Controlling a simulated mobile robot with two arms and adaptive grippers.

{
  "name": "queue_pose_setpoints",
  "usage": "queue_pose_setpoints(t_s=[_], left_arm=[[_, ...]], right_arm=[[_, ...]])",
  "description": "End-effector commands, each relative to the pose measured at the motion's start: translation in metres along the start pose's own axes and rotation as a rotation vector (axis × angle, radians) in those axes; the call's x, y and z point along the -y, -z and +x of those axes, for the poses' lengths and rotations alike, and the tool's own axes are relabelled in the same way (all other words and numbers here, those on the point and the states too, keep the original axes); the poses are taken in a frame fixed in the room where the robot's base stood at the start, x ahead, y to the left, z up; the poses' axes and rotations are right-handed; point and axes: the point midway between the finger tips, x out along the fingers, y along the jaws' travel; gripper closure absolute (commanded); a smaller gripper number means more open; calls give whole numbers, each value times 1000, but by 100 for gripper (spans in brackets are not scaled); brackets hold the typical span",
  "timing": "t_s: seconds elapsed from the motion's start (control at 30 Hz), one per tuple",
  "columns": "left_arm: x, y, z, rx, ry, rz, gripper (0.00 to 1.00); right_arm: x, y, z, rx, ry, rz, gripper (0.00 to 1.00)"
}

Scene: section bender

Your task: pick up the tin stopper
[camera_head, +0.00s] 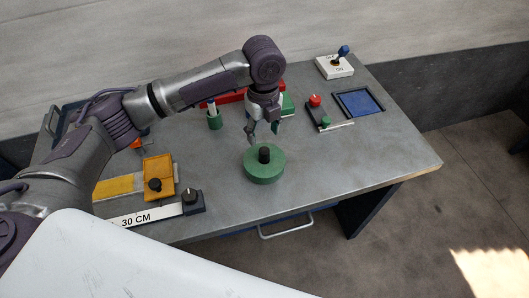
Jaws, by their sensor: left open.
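My left gripper (263,137) is open and empty, pointing down just above and behind a round green block with a black knob (264,172). The green block rests on the grey table near its front middle. No label shows which thing is the tin stopper; the green block and an orange plate with a black knob (158,172) at the left are both in view. The orange plate lies beside a yellow strip (120,187). My right gripper is not in view.
A ruler marked 30 CM (140,218) with a dark end block (192,202) lies at the front left. Behind my gripper are a red bar (228,98) and a green cylinder (214,119). A blue tray (359,102) and a white switch box (335,67) stand back right. The right front tabletop is clear.

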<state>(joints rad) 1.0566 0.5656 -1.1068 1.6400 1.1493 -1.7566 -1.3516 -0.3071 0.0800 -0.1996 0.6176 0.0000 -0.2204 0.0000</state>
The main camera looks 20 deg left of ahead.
Motion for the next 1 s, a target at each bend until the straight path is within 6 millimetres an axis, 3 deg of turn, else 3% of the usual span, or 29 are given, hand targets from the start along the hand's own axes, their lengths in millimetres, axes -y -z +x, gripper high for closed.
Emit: queue_pose_setpoints(t_s=[0.13, 0.43, 0.67, 0.97, 1.0], left_arm=[[0, 1, 25, -2, -1, -1, 41], [0, 3, 49, -1, -1, 0, 41], [-1, 5, 83, 0, -1, -1, 41], [-1, 5, 90, 2, 3, 0, 41], [-1, 5, 90, 2, 3, 0, 44]], right_arm=[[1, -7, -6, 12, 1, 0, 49], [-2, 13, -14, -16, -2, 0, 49], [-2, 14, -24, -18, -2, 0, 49], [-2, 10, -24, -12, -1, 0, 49], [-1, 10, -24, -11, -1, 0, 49]])
